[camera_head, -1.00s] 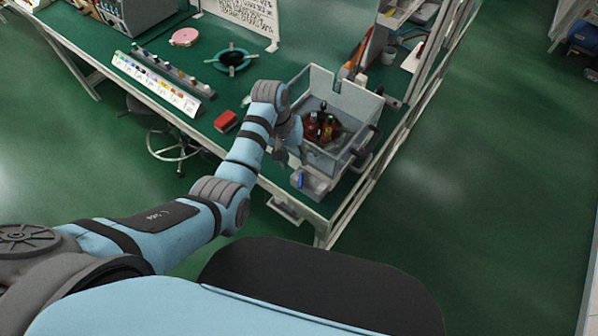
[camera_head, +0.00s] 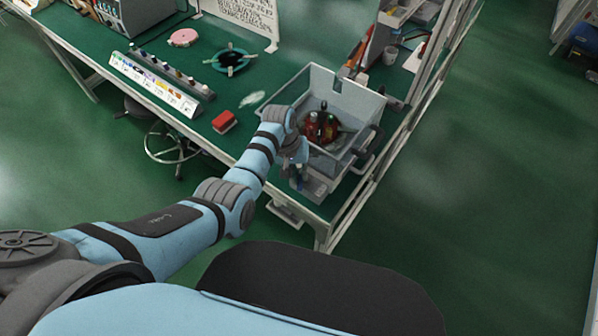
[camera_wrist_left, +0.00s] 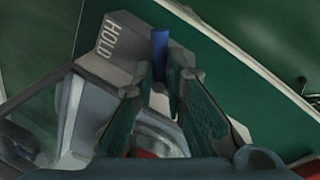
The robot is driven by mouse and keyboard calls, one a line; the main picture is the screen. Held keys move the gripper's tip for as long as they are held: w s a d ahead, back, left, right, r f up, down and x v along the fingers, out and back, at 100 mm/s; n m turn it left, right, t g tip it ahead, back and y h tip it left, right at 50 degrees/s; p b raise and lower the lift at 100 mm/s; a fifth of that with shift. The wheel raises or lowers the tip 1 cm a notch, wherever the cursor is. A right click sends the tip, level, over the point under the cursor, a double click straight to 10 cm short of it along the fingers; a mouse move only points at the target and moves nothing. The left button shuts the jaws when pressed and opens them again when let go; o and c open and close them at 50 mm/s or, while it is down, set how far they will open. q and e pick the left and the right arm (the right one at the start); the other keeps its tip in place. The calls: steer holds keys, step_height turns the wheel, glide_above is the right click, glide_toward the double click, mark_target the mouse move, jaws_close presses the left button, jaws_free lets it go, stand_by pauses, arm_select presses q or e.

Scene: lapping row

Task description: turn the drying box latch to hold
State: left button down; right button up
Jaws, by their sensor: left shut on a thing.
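The drying box (camera_head: 352,98) is a grey, clear-walled box at the table's right corner, with dark red and black items inside. Its front block (camera_head: 316,189) shows in the head view. In the left wrist view the block (camera_wrist_left: 117,42) carries the word HOLD, to the left of the blue latch (camera_wrist_left: 160,43). My left gripper (camera_wrist_left: 162,66) has its two fingers closed around the latch's near end. In the head view my left gripper (camera_head: 297,172) is at the front block and mostly hides the latch. My right gripper is not in view.
A red block (camera_head: 224,122) lies on the green table left of the box. A metal frame post rises right of the box.

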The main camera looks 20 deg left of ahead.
arm_select(q)
steer(key=shift+d+r+n+p, duration=0.15)
steer(key=shift+n+p, duration=0.85)
steer(key=shift+p, duration=0.1)
steer(key=n, duration=0.1)
steer(key=n+p, duration=0.1)
steer(key=shift+d+n+t, duration=0.2)
steer(key=shift+n+t, duration=0.1)
steer(key=shift+t, duration=0.1)
steer(key=n, duration=0.3)
steer(key=shift+w+d+n+y+p, duration=0.15)
steer(key=shift+d+n+y+p, duration=0.15)
steer(key=shift+y, duration=0.1)
steer(key=shift+w+d+n+t+y, duration=0.1)
steer(key=shift+n+t+y, duration=0.1)
steer(key=shift+n, duration=0.75)
steer(key=shift+w+d+n+t+y, duration=0.1)
steer(key=shift+n+t, duration=0.1)
steer(key=shift+n, duration=0.75)
steer(key=c, duration=1.7)
jaws_free()
steer(key=shift+o, duration=0.2)
